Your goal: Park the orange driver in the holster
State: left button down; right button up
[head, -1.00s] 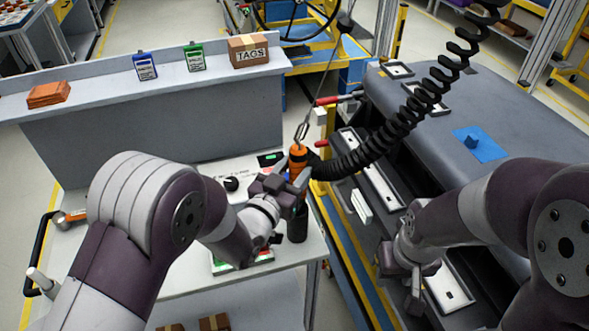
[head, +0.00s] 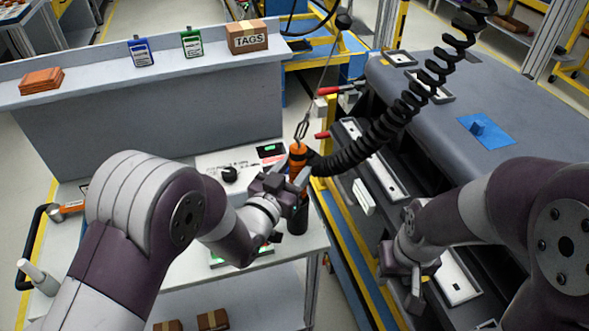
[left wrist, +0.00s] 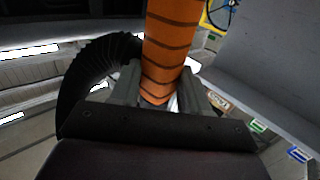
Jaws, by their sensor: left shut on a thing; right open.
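The orange driver (head: 298,157) stands roughly upright in my left gripper (head: 288,184), which is shut around its body. Its orange banded body also shows between the fingers in the left wrist view (left wrist: 168,45). A black coiled hose (head: 372,141) joins its side, and a hook and cable hold it from above. A dark cylinder (head: 298,218), which looks like the holster, stands at the table's right edge directly below the driver. My gripper hides where the two meet, so I cannot tell how far the driver is in. My right gripper (head: 402,287) is open and empty.
The white table (head: 205,265) carries a panel with a black knob (head: 230,174).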

pick_arm(q)
jog(key=shift+f, duration=0.15)
dwell(0.5)
jog(key=shift+c, duration=2.4)
grip_release()
jog(key=shift+s+a, duration=0.1)
jog(key=shift+s, duration=0.05)
jog(key=b+v, duration=0.2)
jog(key=v, duration=1)
jog(key=shift+s, duration=0.2)
